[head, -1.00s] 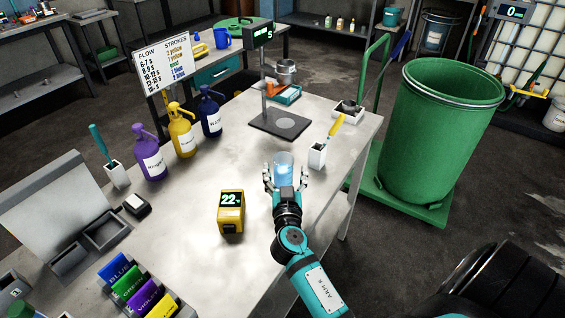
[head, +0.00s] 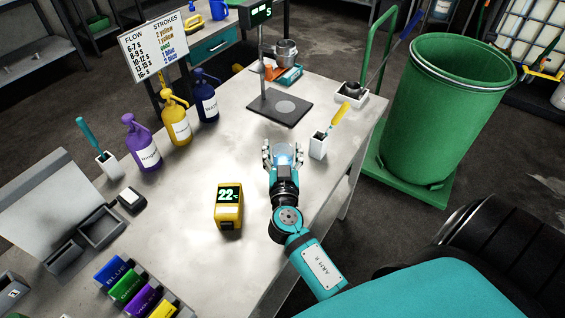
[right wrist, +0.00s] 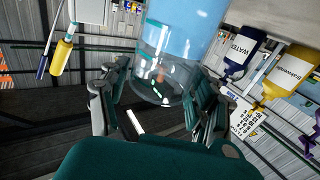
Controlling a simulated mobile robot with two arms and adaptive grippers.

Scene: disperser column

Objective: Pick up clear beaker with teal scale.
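The clear beaker (head: 284,159) stands upright near the table's right side, with a bluish glow in it. In the right wrist view the beaker (right wrist: 168,62) fills the upper middle, blue in its upper part, with teal marks on the glass. My right gripper (head: 283,152) has one finger on each side of the beaker, and the fingers look spread with a slight gap at the glass. In the right wrist view the gripper's fingers (right wrist: 160,95) flank the beaker. The hand hides part of the beaker in the head view. My left gripper is out of view.
A yellow timer reading 22 (head: 229,206) stands left of my arm. A white holder with a yellow-handled tool (head: 319,146) is close right of the gripper. A stand's dark base (head: 285,107) lies behind. Pump bottles (head: 143,147) line the left; a green barrel (head: 440,110) stands off the table.

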